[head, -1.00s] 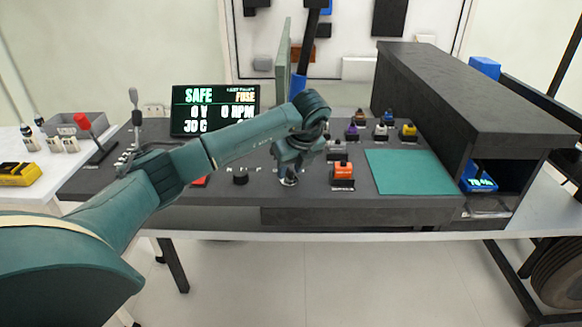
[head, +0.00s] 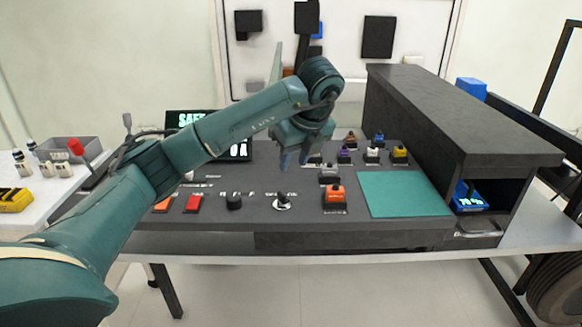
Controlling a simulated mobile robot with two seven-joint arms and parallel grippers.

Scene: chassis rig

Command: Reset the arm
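My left arm comes in from the left and reaches over the dark control bench (head: 300,222). My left gripper (head: 295,160) points down above the bench, behind a small knob (head: 283,203), and is apart from it. Its fingertips look bluish and a little apart, with nothing seen between them. My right gripper is not in the view. The arm covers part of the display (head: 240,152), where part of a green word still shows.
A teal mat (head: 403,194) lies at the bench's right, beside a dark shelf box (head: 450,110). An orange block (head: 334,195), a black knob (head: 234,201) and a red switch (head: 194,204) stand along the front. A grey bin (head: 68,150) is on the left table.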

